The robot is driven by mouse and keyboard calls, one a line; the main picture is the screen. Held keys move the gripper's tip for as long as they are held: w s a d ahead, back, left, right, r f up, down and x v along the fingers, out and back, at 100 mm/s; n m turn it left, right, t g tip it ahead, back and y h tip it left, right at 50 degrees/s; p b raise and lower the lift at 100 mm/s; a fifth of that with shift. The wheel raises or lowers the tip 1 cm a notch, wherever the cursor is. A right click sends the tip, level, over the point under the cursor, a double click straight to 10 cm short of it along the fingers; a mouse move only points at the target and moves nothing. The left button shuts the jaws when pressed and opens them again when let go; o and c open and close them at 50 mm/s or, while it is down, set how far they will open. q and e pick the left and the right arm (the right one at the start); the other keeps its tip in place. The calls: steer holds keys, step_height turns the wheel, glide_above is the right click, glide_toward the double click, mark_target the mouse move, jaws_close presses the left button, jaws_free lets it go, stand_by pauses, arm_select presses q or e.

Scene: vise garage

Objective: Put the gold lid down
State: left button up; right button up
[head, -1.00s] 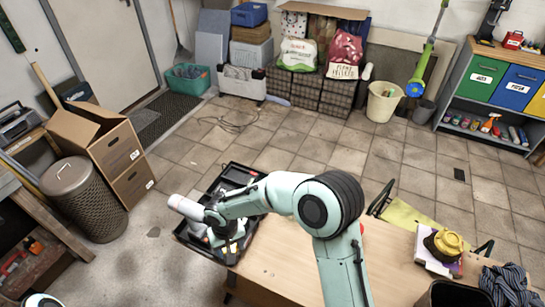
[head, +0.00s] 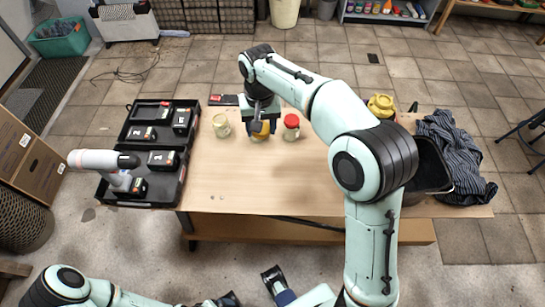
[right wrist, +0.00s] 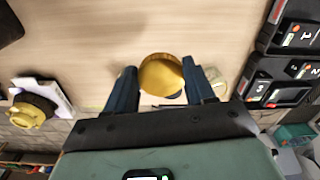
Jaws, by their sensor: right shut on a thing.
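The gold lid (right wrist: 160,76) sits between the two dark fingers of my right gripper (right wrist: 163,84) in the right wrist view. In the head view my right gripper (head: 259,124) points down over the table, shut on the gold lid (head: 261,132), which is partly hidden by it. I cannot tell whether a jar is under the lid. A jar with a pale top (head: 221,125) stands to its left and a jar with a red lid (head: 291,127) to its right. My left arm comes in at the bottom left; its gripper's state is unclear.
A black tool case (head: 150,150) with several dark packs and a white tool lies on the table's left. A yellow object (head: 381,105), a striped cloth (head: 455,150) and a dark bin (head: 430,168) are at the right. The table's front middle (head: 260,185) is clear.

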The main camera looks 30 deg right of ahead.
mark_target(266, 170)
arm_select(q)
steer(key=f+b, duration=0.1)
steer(key=w+f+b, duration=0.1)
steer(key=b, duration=0.1)
steer(key=shift+w+f+t, duration=0.1)
steer(key=shift+f+t, duration=0.2)
steer(key=shift+f, duration=0.1)
arm_select(e)
step_height(266, 170, down, 20)
steer(key=shift+d+r, duration=0.15)
steer(key=shift+r, duration=0.05)
